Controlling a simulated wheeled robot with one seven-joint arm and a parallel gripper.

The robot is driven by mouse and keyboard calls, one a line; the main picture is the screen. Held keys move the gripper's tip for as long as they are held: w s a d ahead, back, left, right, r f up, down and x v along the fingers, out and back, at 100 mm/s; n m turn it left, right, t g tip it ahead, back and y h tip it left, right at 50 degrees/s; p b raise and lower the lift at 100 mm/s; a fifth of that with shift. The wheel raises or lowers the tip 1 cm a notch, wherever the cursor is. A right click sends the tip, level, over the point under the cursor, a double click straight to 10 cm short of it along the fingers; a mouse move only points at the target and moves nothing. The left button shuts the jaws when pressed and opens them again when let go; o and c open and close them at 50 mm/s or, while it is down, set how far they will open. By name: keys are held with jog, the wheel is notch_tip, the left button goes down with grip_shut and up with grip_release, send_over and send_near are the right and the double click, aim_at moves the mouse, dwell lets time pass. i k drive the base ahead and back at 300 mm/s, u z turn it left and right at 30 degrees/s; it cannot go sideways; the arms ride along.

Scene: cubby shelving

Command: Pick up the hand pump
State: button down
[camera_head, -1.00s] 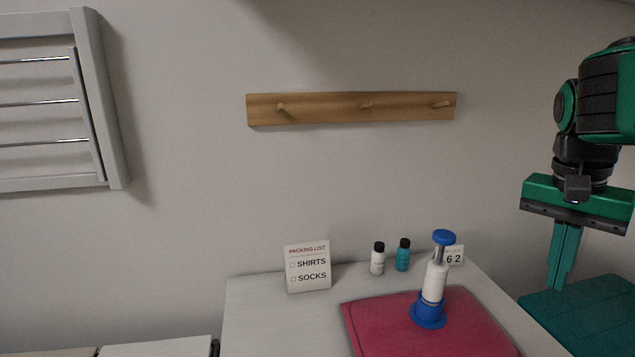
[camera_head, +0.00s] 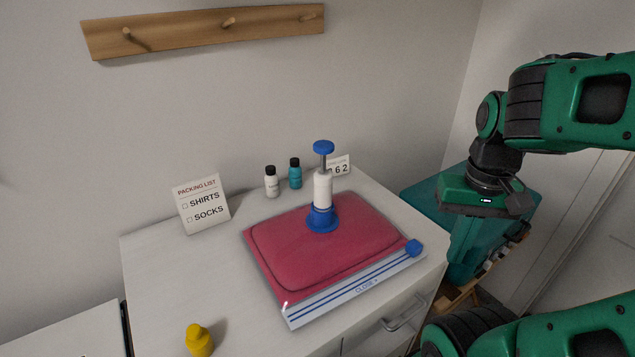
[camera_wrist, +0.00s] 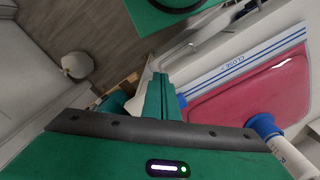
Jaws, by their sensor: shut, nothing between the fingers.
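The hand pump (camera_head: 322,190) has a white barrel, a blue foot, a grey rod and a blue top knob. It stands upright on the red vacuum bag (camera_head: 290,245) on the white dresser top. In the wrist view the pump (camera_wrist: 285,148) shows at the lower right, partly cut off by the frame edge. My gripper (camera_head: 459,262) is at the right of the head view, beyond the dresser's right edge, pointing down, shut and empty. In the wrist view its fingers (camera_wrist: 160,95) are together, apart from the pump and to its left.
A packing list card (camera_head: 202,204), a white bottle (camera_head: 272,183), a teal bottle (camera_head: 295,174) and a number card (camera_head: 339,166) stand along the back. A yellow object (camera_head: 198,340) is at the front left. A teal box (camera_head: 425,195) stands right of the dresser. The dresser's left top is clear.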

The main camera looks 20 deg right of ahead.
aim_at(323, 184)
jog(key=u, duration=0.8)
jog(key=k, duration=1.9)
jog(key=z, duration=0.45)
jog(key=i, duration=1)
jog(key=u, duration=0.05)
